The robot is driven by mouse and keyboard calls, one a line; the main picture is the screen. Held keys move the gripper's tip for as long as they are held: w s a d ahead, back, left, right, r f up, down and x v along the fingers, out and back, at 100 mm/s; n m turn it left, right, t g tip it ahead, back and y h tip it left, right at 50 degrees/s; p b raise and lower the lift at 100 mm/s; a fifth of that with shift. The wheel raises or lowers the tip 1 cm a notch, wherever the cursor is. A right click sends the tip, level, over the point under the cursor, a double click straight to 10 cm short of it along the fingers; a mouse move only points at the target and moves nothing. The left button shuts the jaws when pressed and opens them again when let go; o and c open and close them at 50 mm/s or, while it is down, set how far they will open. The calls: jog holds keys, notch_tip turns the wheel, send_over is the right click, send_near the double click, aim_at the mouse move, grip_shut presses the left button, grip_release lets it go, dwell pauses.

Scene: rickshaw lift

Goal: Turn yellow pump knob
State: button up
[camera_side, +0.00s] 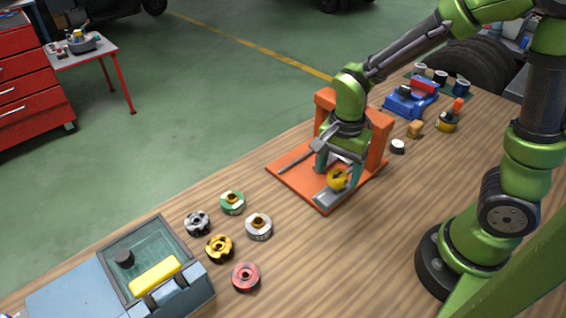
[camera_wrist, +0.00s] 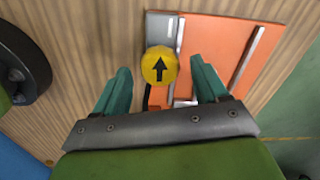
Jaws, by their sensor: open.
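The yellow pump knob (camera_side: 338,178) sits on the low front part of an orange pump stand (camera_side: 290,168). In the wrist view the knob (camera_wrist: 160,66) is round, with a black arrow on its top that points to the top of the picture. My gripper (camera_side: 338,172) is right at the knob in the side view, pointing down. In the wrist view the two teal fingers (camera_wrist: 161,78) are apart, one to each side of the knob's lower edge, with visible gaps. Nothing is held between them. The side view does not show clearly whether a finger touches the knob.
The stand's orange uprights (camera_side: 380,140) rise close behind my gripper. Several round coloured parts, such as a red one (camera_side: 245,277), lie at the front left beside a blue-grey case (camera_side: 75,290). A blue device (camera_side: 410,100) and small items stand at the back right.

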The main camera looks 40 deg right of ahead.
aim_at(337, 176)
notch_tip(337, 176, up, 16)
dwell(0.4)
jog(key=shift+r, duration=0.1)
jog(key=s+n+t, duration=0.2)
jog(key=n, duration=0.1)
jog(key=s+n+t+y, duration=0.1)
jog(key=n+t, duration=0.1)
jog(key=n, duration=0.2)
jog(key=s+n+t+y, duration=0.1)
jog(key=s+n+t, duration=0.1)
jog(key=n+t, duration=0.1)
jog(key=shift+s+d+r+n, duration=0.25)
jog(key=shift+s+d+n, duration=0.1)
jog(key=shift+n, duration=0.25)
dwell(1.4)
